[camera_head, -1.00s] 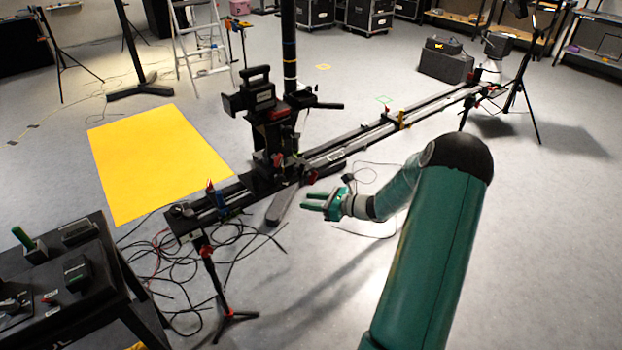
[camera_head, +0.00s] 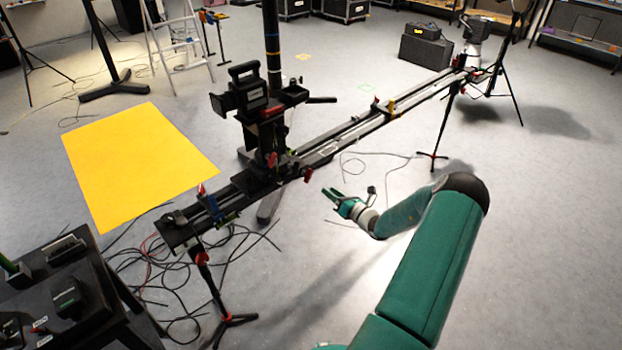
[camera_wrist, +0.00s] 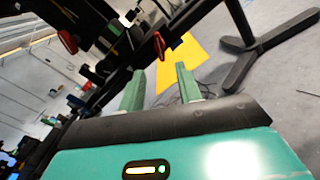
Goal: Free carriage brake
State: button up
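The camera slider is a long black rail (camera_head: 345,138) running from front left to back right. Its carriage (camera_head: 258,177) carries a black camera (camera_head: 243,92) and sits on the left part of the rail. Small red levers show at the carriage, one at its right side (camera_head: 307,174). Two red handles show in the wrist view, one at left (camera_wrist: 68,41) and one near the middle (camera_wrist: 159,45); I cannot tell which is the brake. My gripper (camera_head: 328,191) is open and empty, right of the carriage and apart from it. Its two green fingers (camera_wrist: 160,82) stand apart in the wrist view.
A red-footed tripod (camera_head: 222,318) supports the rail's near end. Loose cables (camera_head: 178,285) lie around it. A black table (camera_head: 85,325) stands at the lower left. A yellow mat (camera_head: 140,165) lies behind the rail. The floor right of my arm is clear.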

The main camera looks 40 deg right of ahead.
aim_at(306, 174)
jog(key=w, duration=1)
jog(key=shift+a, duration=0.15)
jog(key=shift+w, duration=0.1)
jog(key=shift+c, duration=0.2)
grip_shut()
